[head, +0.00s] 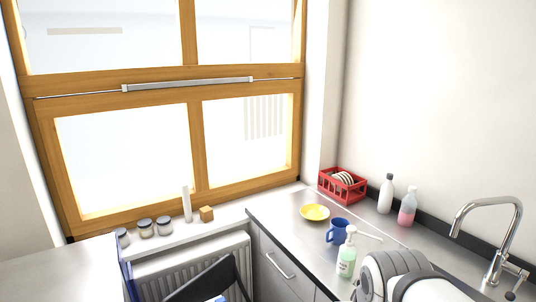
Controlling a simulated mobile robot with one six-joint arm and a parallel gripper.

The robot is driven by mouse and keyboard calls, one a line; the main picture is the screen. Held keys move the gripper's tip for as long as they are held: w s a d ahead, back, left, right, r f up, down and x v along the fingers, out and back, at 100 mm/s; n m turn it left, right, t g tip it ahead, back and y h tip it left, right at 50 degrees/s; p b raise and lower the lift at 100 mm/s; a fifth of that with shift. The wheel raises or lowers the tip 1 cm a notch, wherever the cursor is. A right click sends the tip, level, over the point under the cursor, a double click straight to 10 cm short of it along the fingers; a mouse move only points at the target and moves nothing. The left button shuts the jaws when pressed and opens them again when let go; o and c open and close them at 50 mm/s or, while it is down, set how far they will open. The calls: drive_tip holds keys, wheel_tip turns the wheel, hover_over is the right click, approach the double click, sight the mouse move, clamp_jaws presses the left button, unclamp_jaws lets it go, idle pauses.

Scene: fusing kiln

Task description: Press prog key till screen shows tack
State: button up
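No kiln, prog key or screen shows in the head view. A grey and white rounded part of my arm fills the bottom right, in front of the counter. The end of the arm is outside the frame, so my gripper and its fingers are not seen.
The steel counter (291,222) holds a yellow bowl (314,213), blue mug (338,231), soap bottle (346,258), red dish rack (342,185), two bottles and a tap (500,245). Jars (146,228) line the windowsill. A dark chair (215,282) stands before the radiator (195,264).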

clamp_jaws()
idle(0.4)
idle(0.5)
